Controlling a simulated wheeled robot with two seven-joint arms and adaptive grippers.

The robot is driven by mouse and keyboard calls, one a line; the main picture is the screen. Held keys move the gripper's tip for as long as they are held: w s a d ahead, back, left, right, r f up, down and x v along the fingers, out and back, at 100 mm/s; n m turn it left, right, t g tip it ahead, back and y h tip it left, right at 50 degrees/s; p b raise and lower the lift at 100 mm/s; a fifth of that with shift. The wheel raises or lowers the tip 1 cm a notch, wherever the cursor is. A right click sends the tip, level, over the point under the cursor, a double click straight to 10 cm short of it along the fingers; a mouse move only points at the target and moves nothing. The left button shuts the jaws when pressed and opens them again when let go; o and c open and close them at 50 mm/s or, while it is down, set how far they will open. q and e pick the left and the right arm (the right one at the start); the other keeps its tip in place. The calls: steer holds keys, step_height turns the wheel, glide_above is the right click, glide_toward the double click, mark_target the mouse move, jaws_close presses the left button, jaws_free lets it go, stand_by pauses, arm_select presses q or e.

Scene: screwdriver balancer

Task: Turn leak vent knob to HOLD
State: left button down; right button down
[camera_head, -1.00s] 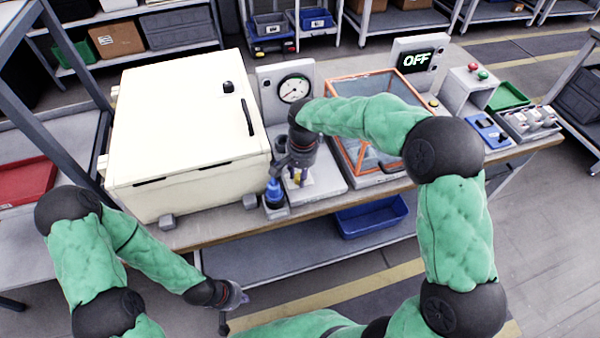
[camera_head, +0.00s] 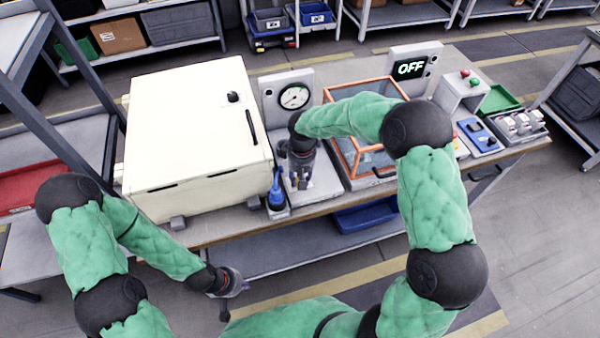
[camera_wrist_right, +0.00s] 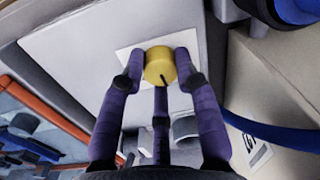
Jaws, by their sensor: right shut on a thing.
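The leak vent knob (camera_wrist_right: 159,66) is a round yellow knob with a dark pointer line, on a white plate on a grey panel in the right wrist view. My right gripper (camera_wrist_right: 160,72) has its purple fingers closed around the knob's sides. In the head view, my right gripper (camera_head: 302,176) points down onto the grey gauge stand (camera_head: 326,184) and hides the knob. I cannot read any HOLD mark. My left gripper (camera_head: 238,296) hangs empty in front of the bench, its fingers spread.
A blue bottle-like tool (camera_head: 276,190) stands just left of my right gripper. A cream cabinet (camera_head: 190,130) is further left. A dial gauge (camera_head: 294,96) is behind. An orange-framed clear box (camera_head: 341,150) stands close right. A display (camera_head: 411,68) reads OFF.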

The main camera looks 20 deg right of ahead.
steer(key=n+p, duration=0.2)
steer(key=n, duration=0.2)
steer(key=shift+w+r+n+p, duration=0.1)
steer(key=shift+r+n+p, duration=0.05)
steer(key=shift+n+p, duration=1.05)
steer(key=shift+n, duration=0.7)
steer(key=shift+a, duration=0.1)
steer(key=c, duration=0.9)
jaws_free()
step_height(320, 180, up, 12)
steer(key=shift+w, duration=0.25)
steer(key=shift+f, duration=0.25)
